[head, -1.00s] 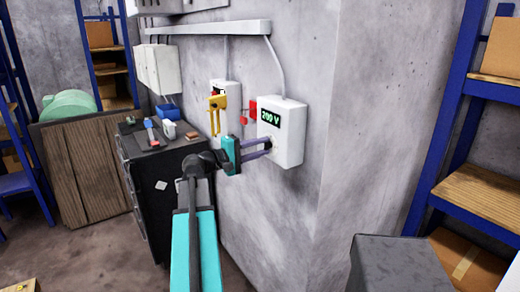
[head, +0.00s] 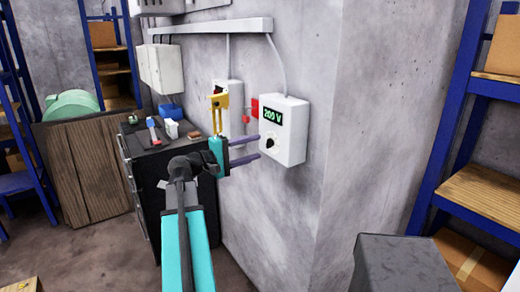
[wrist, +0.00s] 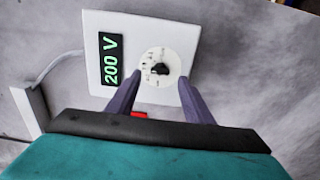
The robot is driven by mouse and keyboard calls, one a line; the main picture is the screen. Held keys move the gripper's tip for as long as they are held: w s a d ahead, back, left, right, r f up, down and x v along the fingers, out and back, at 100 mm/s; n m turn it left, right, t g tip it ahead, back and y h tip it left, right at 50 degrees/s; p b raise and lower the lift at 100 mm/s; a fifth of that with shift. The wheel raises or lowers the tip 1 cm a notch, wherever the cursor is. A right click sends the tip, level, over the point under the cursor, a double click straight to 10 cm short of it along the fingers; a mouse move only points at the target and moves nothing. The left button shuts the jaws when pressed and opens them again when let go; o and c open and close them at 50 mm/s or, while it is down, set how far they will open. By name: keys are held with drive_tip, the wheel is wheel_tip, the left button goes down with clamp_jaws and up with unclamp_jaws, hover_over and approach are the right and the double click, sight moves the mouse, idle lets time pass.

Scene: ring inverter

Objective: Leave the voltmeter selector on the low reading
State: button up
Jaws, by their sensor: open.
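The voltmeter (head: 285,130) is a white box on the concrete wall. Its green display (head: 272,114) reads 200 V. Below the display is the selector, a black knob on a pale dial (head: 271,143). In the wrist view the knob (wrist: 159,69) sits on its round dial, beside the display (wrist: 111,59); the dial markings are too small to read. My gripper (head: 258,148) is open and empty, its two purple fingers apart. The fingers point at the voltmeter, just short of the selector, and do not hold it. In the wrist view they lie either side below the knob.
Left of the voltmeter are a red piece (head: 254,107) and a yellow lever (head: 218,101) on another white box. A dark cabinet (head: 150,185) with small items stands along the wall. A blue shelf (head: 470,190) is at right.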

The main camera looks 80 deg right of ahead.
drive_tip(key=b+v, duration=0.1)
drive_tip(key=v, duration=0.7)
drive_tip(key=shift+w+a+b, duration=0.3)
idle(0.3)
